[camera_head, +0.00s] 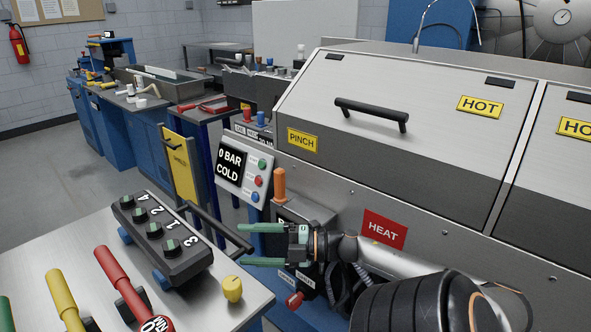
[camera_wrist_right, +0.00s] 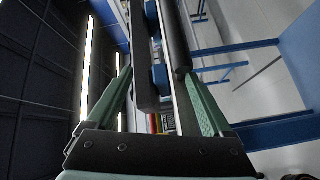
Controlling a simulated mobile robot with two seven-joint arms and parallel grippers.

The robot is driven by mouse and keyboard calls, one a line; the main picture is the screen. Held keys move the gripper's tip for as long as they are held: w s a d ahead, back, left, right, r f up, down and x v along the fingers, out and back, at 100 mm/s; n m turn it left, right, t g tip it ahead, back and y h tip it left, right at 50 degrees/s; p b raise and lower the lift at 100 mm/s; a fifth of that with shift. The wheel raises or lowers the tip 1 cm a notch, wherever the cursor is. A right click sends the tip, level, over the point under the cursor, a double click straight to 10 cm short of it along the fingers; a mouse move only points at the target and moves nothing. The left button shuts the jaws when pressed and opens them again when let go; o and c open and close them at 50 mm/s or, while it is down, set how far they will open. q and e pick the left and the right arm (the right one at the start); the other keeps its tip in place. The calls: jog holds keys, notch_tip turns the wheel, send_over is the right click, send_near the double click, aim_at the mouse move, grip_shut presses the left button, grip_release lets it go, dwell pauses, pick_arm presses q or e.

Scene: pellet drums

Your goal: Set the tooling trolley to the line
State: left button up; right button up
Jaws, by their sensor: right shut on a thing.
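The trolley (camera_head: 215,297) is the light grey top at the lower left, taken here as the tooling trolley. It carries a black box (camera_head: 160,240) with numbered green switches, and a black handle bar (camera_head: 213,228) reaches from its right side toward my right gripper (camera_head: 250,245). The green fingers of my right gripper lie on either side of the handle's end and are shut on it. In the right wrist view a dark bar (camera_wrist_right: 178,40) runs between the fingers (camera_wrist_right: 158,100). My left gripper is out of view. No floor line can be made out.
A steel machine (camera_head: 400,75) with HOT and PINCH labels fills the right, close beside my right arm. Blue benches (camera_head: 115,130) stand behind. Floor (camera_head: 75,175) is clear at left.

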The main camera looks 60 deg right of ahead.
jog(key=d+f+p+v, duration=0.1)
jog(key=v, duration=0.8)
jog(key=shift+f, duration=0.2)
dwell(0.4)
jog(key=shift+p, duration=0.55)
